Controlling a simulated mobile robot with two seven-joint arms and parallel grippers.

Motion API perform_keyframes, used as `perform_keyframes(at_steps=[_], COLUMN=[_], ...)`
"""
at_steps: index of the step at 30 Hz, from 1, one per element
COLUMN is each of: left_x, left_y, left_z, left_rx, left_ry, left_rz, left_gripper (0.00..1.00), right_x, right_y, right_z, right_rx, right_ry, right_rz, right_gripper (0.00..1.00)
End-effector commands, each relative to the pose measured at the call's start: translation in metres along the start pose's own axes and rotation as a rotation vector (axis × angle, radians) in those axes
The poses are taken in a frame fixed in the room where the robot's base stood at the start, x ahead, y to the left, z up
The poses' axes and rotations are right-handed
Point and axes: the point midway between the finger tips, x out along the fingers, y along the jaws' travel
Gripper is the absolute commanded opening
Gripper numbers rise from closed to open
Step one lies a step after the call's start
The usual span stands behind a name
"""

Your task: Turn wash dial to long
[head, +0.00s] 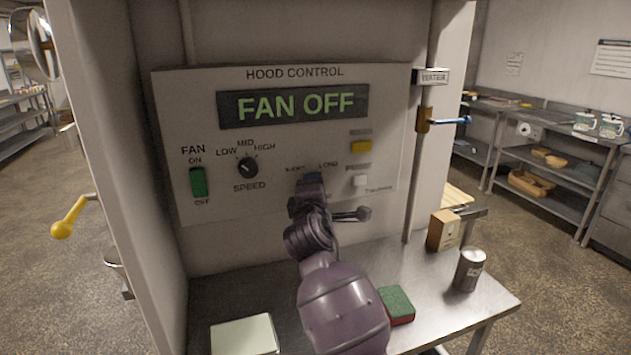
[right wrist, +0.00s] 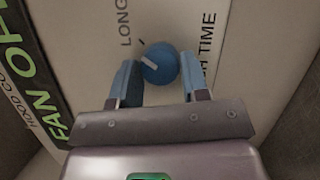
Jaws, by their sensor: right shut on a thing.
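The wash dial (right wrist: 158,66) is a round blue knob with a white pointer mark. In the right wrist view the mark lies on the dial's left side, towards the panel's top, and a tick and the word LONG lie above it to the left. My right gripper (head: 312,178) reaches up to the hood control panel (head: 220,145) and hides most of the dial in the head view. Its two blue fingers (right wrist: 160,62) are shut on the dial, one on each side. My left gripper is not in view.
The panel also has a green fan switch (head: 198,182), a black speed knob (head: 247,167), a yellow button (head: 361,146) and a white button (head: 360,181). Below, a steel table (head: 425,290) holds a sponge (head: 396,304), a can (head: 469,270) and a small box (head: 443,231).

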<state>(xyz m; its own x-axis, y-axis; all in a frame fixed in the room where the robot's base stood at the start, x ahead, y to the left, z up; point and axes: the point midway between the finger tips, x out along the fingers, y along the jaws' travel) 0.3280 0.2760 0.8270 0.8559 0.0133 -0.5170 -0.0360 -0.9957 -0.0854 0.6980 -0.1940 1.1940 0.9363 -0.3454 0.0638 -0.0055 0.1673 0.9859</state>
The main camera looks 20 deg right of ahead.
Motion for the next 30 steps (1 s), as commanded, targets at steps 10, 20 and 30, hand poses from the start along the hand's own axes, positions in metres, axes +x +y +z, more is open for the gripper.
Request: perform_keyframes(at_steps=[10,20,30], left_x=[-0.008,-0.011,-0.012], left_y=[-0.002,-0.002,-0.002], left_z=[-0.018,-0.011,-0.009], left_rx=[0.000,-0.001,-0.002], left_ry=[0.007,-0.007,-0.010], left_rz=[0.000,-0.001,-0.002], left_gripper=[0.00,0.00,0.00], right_x=[0.000,0.000,0.000], right_y=[0.001,0.000,0.000], right_z=[0.001,0.000,0.000], right_rx=[0.141,0.170,0.170], right_ry=[0.000,-0.001,0.000], right_rz=[-0.061,-0.072,-0.072], right_gripper=[0.18,0.18,0.54])
